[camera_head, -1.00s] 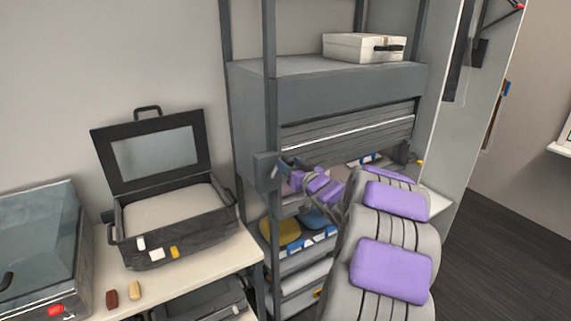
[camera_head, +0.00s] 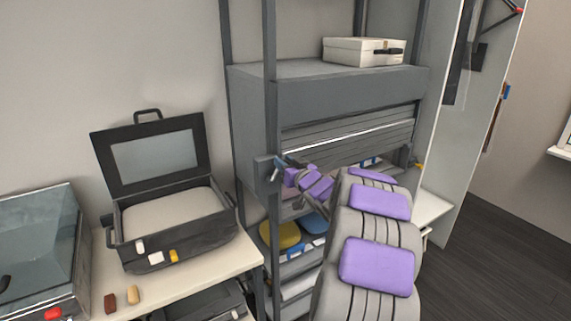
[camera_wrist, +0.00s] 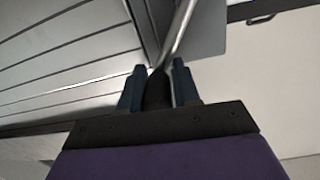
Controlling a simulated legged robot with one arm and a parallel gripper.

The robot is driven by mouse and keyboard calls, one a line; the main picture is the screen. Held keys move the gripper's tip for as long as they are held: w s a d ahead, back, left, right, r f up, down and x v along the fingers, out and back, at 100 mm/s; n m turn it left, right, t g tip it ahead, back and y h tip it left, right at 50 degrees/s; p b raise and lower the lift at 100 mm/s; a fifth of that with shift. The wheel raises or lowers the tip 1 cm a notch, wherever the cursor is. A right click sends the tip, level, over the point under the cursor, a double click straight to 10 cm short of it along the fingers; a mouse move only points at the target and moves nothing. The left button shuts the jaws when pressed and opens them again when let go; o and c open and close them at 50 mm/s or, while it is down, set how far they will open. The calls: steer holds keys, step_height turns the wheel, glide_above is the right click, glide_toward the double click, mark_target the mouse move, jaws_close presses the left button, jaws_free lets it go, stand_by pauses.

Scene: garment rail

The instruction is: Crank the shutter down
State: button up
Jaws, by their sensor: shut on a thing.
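The slatted grey shutter (camera_head: 345,137) hangs partly lowered beneath the grey housing of the rack, with a bright line across its slats. Open shelf space shows below it. My gripper (camera_head: 279,167) is at the rack's left post, by the crank's mount (camera_head: 264,168). In the wrist view, the blue fingers of my gripper (camera_wrist: 158,88) are shut around the dark crank handle (camera_wrist: 157,92). A metal rod of the crank (camera_wrist: 181,32) runs up from it. The shutter slats (camera_wrist: 70,50) fill the left of the wrist view. My arm hides the shelf's right part.
A white case (camera_head: 360,51) stands on top of the housing. A yellow item (camera_head: 281,235) and other things sit on the shelves below. At left, a table (camera_head: 190,275) holds an open black case (camera_head: 180,240) and a glass-lidded box (camera_head: 38,240). Dark floor (camera_head: 505,215) is clear at right.

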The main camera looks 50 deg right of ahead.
jaws_close()
steer(key=shift+s+d+m+p, duration=0.15)
steer(key=shift+m+p, duration=0.15)
steer(key=shift+p, duration=0.7)
steer(key=p, duration=0.2)
steer(key=shift+d+m+p, duration=0.25)
steer(key=shift+m+p, duration=0.05)
steer(key=shift+m, duration=0.1)
step_height(320, 180, down, 13)
steer(key=m+p, duration=1.9)
steer(key=shift+s+r+y, duration=0.15)
steer(key=shift+r+y, duration=0.05)
steer(key=shift+y, duration=0.2)
